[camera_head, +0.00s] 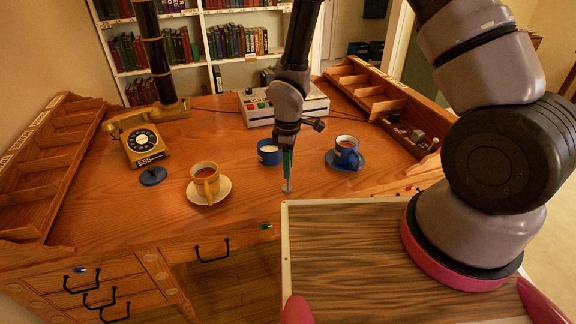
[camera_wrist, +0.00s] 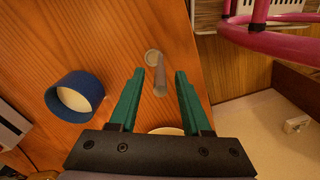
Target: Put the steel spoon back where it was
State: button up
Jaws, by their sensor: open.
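The steel spoon (camera_head: 287,187) is at the front edge of the desk, directly below my gripper's fingertips. In the wrist view the spoon (camera_wrist: 159,76) shows as a grey shaft with a rounded end, lying between the two green fingers in the picture. My gripper (camera_head: 287,170) points down, and its fingers (camera_wrist: 164,75) are apart with a visible gap on both sides of the shaft. I cannot tell whether the spoon stands or leans, or whether it touches the desk.
A yellow cup (camera_head: 206,177) on a cream saucer (camera_head: 221,192) stands left. A blue cup (camera_head: 269,156) is behind my gripper; another blue cup (camera_head: 347,149) on a blue saucer (camera_head: 336,164) stands right. A yellow telephone (camera_head: 140,139) and button console (camera_head: 254,112) stand farther back.

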notch_tip(320, 180, up, 12)
dwell(0.4)
jog(key=d+r+m+t, duration=0.2)
jog(key=d+r+m, duration=0.35)
jog(key=r, duration=0.35)
jog(key=d+r+m+t, duration=0.1)
jog(key=d+r+m, duration=0.3)
jog(key=d+r, duration=0.45)
jog(key=s+d+r+m+t+y, duration=0.1)
jog(key=s+d+r+m+t, duration=0.1)
jog(key=s+d+r+m, duration=0.2)
jog(key=s+d+r+m+t+y, duration=0.1)
jog(key=s+d+r+m, duration=0.3)
jog(key=r, duration=0.7)
jog(key=s+m+t, duration=0.1)
jog(key=s+m, duration=0.1)
jog(key=s, duration=0.1)
jog(key=shift+d, duration=0.25)
jog(key=shift+m, duration=0.25)
